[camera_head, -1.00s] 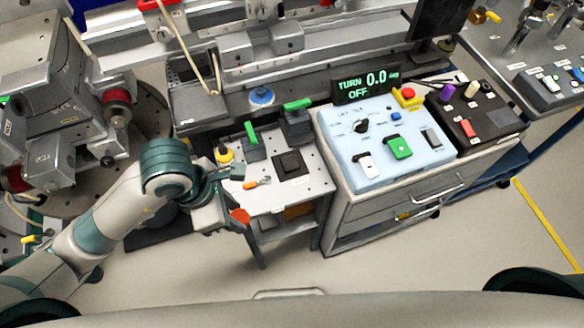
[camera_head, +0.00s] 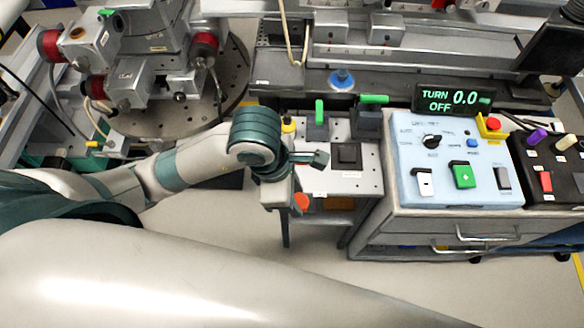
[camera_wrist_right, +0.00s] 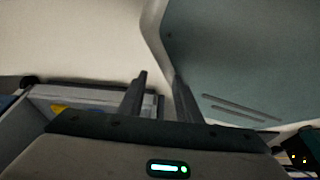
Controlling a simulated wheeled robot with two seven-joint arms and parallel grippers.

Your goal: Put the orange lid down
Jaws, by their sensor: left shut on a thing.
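The orange lid (camera_head: 301,201) shows as a small orange piece at the near left edge of the small perforated table. My left gripper (camera_head: 305,180) is shut on it and holds it at that edge. The wrist hides much of the grip, and I cannot tell whether the lid touches anything below. In the right wrist view my right gripper (camera_wrist_right: 160,78) has its two dark fingers apart, with nothing between them.
The small table (camera_head: 367,184) bears a black square block (camera_head: 347,156) and green-handled fixtures (camera_head: 318,122). A blue control panel (camera_head: 455,188) stands on a drawer cabinet to the right. Open floor (camera_head: 400,275) lies in front.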

